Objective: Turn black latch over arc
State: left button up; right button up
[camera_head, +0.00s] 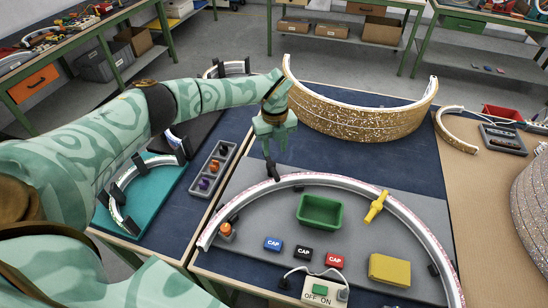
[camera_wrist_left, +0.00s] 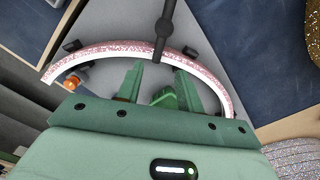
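The pink-and-white glitter arc (camera_head: 312,180) curves across a grey board. The black latch (camera_head: 271,168) is at the arc's upper left, partly hidden by my gripper in the head view. In the left wrist view, the latch (camera_wrist_left: 163,28) is a dark bar with a round boss, and its lower end crosses the arc (camera_wrist_left: 110,48). My left gripper (camera_head: 274,143) hangs above the latch, pointing down. The left wrist view shows its two green fingers (camera_wrist_left: 160,72) apart, with the latch's lower end ahead of the gap and no visible grip on it. My right gripper is not in view.
Inside the arc are a green tray (camera_head: 320,212), blue (camera_head: 273,244), black (camera_head: 303,252) and red (camera_head: 335,260) caps, and a yellow block (camera_head: 389,270). A yellow tool (camera_head: 376,206) lies by the arc. A gold glitter arc (camera_head: 355,118) stands behind. An on/off box (camera_head: 320,289) sits in front.

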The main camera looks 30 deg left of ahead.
pick_arm(q)
notch_tip(320, 180, up, 6)
jog(key=shift+r+p, duration=0.25)
jog(key=shift+p, duration=0.1)
dwell(0.4)
